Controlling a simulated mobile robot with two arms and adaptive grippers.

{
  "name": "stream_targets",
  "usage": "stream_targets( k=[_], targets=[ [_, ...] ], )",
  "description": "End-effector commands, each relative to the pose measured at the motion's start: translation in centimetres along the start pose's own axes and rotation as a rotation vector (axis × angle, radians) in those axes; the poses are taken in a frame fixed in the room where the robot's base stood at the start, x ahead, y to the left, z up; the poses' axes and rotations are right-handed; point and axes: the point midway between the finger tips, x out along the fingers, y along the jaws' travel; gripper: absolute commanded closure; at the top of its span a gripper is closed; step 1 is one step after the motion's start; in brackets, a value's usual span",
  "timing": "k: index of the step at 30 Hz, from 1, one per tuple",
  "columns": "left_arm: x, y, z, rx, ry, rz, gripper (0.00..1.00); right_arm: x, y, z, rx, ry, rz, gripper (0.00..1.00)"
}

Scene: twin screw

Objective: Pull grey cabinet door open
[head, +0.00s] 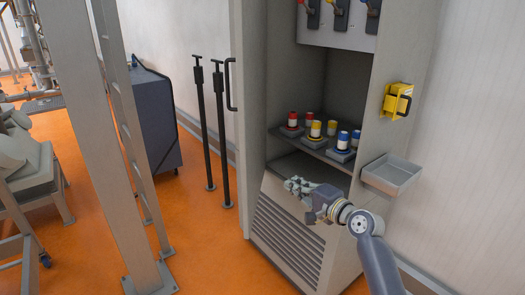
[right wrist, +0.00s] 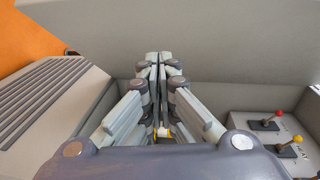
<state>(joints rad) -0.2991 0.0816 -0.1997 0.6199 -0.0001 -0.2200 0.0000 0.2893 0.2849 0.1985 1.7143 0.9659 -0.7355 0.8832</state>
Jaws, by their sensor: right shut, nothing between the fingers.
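The grey cabinet (head: 350,85) stands at the right in the head view, with its inside exposed. Its grey door (head: 250,125) stands open at the left side, seen nearly edge-on, with a black bar handle (head: 231,84) on its outer face. My right gripper (head: 290,185) is in front of the cabinet, above the slatted lower panel, pointing left toward the door. It is shut and empty. In the right wrist view its fingers (right wrist: 158,58) are together before a broad grey surface; whether they touch it I cannot tell. My left gripper is not in view.
Inside are a shelf with red, yellow and blue capped pieces (head: 316,129) and levers (head: 341,14) above. A yellow box (head: 397,101) and grey tray (head: 392,175) are on the right side. Black posts (head: 219,130) stand left of the door. Orange floor (head: 205,245) is clear in front.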

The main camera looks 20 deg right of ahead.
Motion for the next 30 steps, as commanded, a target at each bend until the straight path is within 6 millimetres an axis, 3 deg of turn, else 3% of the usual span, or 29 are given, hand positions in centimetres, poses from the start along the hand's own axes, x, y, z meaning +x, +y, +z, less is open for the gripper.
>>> stream_targets(
  k=[1,3,6,11,27,30],
  targets=[
    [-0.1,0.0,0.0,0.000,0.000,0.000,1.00,-0.5,-2.7,0.1,0.015,-0.012,-0.041,1.00],
    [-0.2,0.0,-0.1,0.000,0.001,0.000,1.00,-0.9,-5.0,0.2,0.036,-0.028,-0.079,1.00],
    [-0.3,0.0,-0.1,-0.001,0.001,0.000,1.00,-1.1,-6.5,0.4,0.050,-0.039,-0.103,1.00],
    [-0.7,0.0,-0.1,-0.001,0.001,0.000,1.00,0.3,-6.9,0.4,0.053,-0.041,-0.106,1.00],
    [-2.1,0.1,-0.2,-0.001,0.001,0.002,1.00,8.8,-7.7,0.8,0.051,-0.039,-0.104,1.00],
    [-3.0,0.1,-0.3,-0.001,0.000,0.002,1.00,9.9,-8.0,2.2,0.052,-0.042,-0.103,1.00]
  ],
)
